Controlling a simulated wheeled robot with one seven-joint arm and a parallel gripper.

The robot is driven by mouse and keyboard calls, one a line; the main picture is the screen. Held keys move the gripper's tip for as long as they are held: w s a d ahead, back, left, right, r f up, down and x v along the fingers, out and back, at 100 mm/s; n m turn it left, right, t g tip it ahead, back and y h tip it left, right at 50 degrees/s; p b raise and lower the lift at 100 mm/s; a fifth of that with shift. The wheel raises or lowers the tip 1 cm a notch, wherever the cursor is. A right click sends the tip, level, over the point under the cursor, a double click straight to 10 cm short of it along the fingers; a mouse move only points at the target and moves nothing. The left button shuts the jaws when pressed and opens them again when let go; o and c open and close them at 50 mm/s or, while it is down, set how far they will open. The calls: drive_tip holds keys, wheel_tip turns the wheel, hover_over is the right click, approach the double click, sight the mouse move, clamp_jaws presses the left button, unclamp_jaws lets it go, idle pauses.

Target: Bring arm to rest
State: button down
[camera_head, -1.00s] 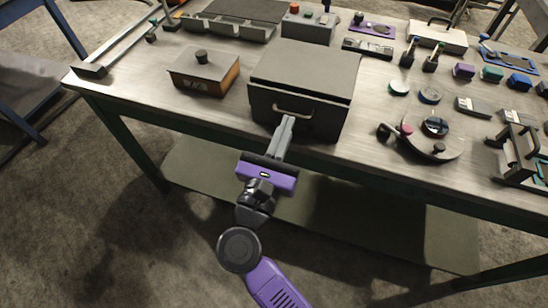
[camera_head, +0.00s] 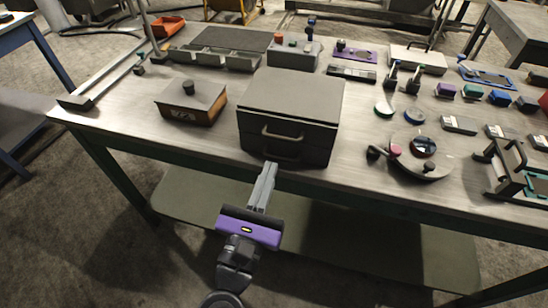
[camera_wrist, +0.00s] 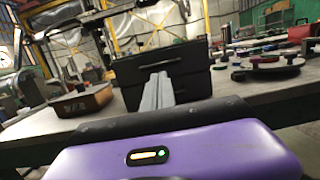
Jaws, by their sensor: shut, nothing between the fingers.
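My gripper (camera_head: 268,170) is shut and empty, in front of the table's near edge. Its grey fingers point up toward a dark grey box (camera_head: 290,97) with a pale handle (camera_head: 282,134) on its front. In the head view the fingertips sit below the handle, apart from it as far as I can tell. In the wrist view the closed fingers (camera_wrist: 158,86) overlap the box front (camera_wrist: 193,75), and part of the handle shows behind their tips. The box's lid is closed. My purple wrist housing is level with the space below the tabletop.
The metal table (camera_head: 110,128) has a green lower shelf (camera_head: 340,225). A small lidded box (camera_head: 191,103) stands left of the dark box. A round dial plate (camera_head: 440,163), pucks and small blocks lie on the right. The floor in front of the table is clear.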

drive_tip(key=shift+v, duration=1.15)
wheel_tip(320, 180, up, 7)
drive_tip(key=s+a+n+t+y, duration=0.1)
drive_tip(key=a+n+t+y, duration=0.25)
drive_tip(key=n, duration=0.45)
drive_tip(key=s+d+r+n+t+y, duration=0.1)
drive_tip(key=s+d+n+t+y, duration=0.35)
drive_tip(key=n, duration=0.95)
drive_tip(key=s+d+f+n+g+p, duration=0.1)
drive_tip(key=s+d+f+n+g, duration=0.4)
drive_tip(key=s+d+n, duration=0.4)
drive_tip(key=s+d+f+n+g+p, duration=0.1)
drive_tip(key=s+d+f+n+g, duration=0.5)
drive_tip(key=s, duration=0.8)
drive_tip(key=d+n, duration=0.3)
drive_tip(key=shift+s+d+f+g+h+p, duration=0.2)
drive_tip(key=shift+s+g+h+p, duration=0.1)
drive_tip(key=shift+s+g+h, duration=0.1)
